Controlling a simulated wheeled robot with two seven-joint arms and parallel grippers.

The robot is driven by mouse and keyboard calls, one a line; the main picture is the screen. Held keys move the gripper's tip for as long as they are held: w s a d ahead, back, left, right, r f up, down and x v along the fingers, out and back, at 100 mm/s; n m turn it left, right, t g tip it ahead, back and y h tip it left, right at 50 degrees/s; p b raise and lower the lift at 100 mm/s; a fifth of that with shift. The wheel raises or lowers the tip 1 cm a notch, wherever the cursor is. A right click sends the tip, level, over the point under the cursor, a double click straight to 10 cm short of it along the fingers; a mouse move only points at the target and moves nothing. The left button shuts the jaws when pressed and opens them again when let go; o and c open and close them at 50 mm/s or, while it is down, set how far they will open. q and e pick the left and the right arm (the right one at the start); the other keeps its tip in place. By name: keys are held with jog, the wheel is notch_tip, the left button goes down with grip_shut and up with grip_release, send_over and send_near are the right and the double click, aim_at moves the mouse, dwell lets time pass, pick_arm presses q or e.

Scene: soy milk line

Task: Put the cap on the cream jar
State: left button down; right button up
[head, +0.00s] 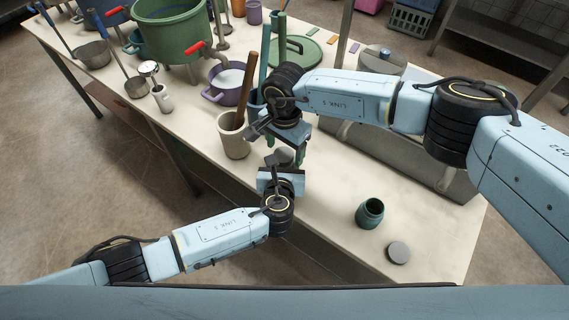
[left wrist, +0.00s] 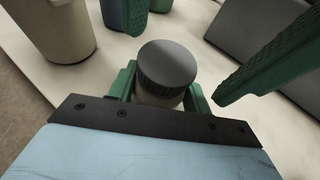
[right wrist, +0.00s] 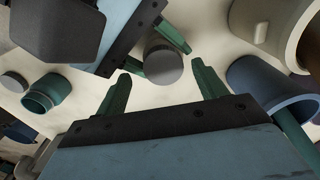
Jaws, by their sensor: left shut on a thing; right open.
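The cream-coloured jar (left wrist: 158,98) is held upright between the green fingers of my left gripper (head: 281,168). A dark grey cap with a ribbed edge (left wrist: 167,64) sits on its top; I cannot tell whether it is tight. The cap also shows in the right wrist view (right wrist: 163,63) and in the head view (head: 280,157), where the jar body is mostly hidden. My right gripper (head: 288,148) is open just above and beside the cap. In the right wrist view its fingertips stand apart on either side of the cap, with visible gaps.
An open dark green jar (head: 369,213) and a loose grey lid (head: 398,252) stand at the table's front right. A beige crock (head: 233,142) with a wooden handle stands left of my grippers. A purple pot (head: 226,92) and green pot (head: 172,42) are behind. The front-right table top is mostly clear.

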pick_arm(q)
jog(key=shift+s+d, duration=0.1)
jog(key=shift+d, duration=0.05)
pick_arm(e)
notch_tip(320, 180, up, 11)
jog(key=shift+w+a+f, duration=0.1)
pick_arm(q)
jog(key=c, duration=0.6)
grip_release()
jog(key=shift+s, duration=0.1)
jog(key=p+v, duration=0.3)
jog(key=v, duration=1)
jog(key=shift+s, duration=0.15)
pick_arm(e)
notch_tip(320, 180, up, 3)
jog(key=shift+r, duration=0.2)
